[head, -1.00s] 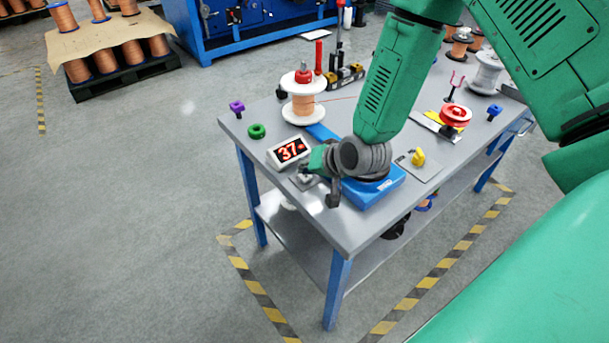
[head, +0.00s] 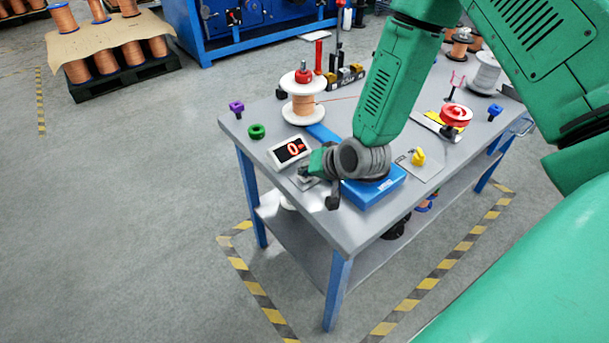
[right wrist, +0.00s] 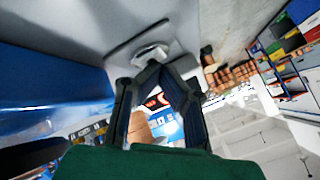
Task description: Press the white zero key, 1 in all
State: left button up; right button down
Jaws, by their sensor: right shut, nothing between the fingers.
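The white zero key (right wrist: 150,52) sits on a small grey plate (right wrist: 138,40) in the right wrist view. The shut, empty fingertips of my right gripper (right wrist: 154,66) are right at it; I cannot tell whether they touch. In the head view my right gripper (head: 328,190) is low over the plate (head: 303,179) at the table's near left edge, and the key is hidden or too small to make out. The display (head: 290,150) just behind shows a red 0 with a dash. My left gripper is not in view.
A blue base (head: 375,190) lies under my right wrist on the grey table (head: 345,226). A yellow part (head: 418,157) is to the right.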

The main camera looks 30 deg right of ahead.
jog(key=shift+r+p, duration=0.75)
jog(key=shift+r, duration=0.1)
notch_tip(320, 180, up, 5)
jog(key=p, duration=0.4)
dwell(0.3)
dwell(0.5)
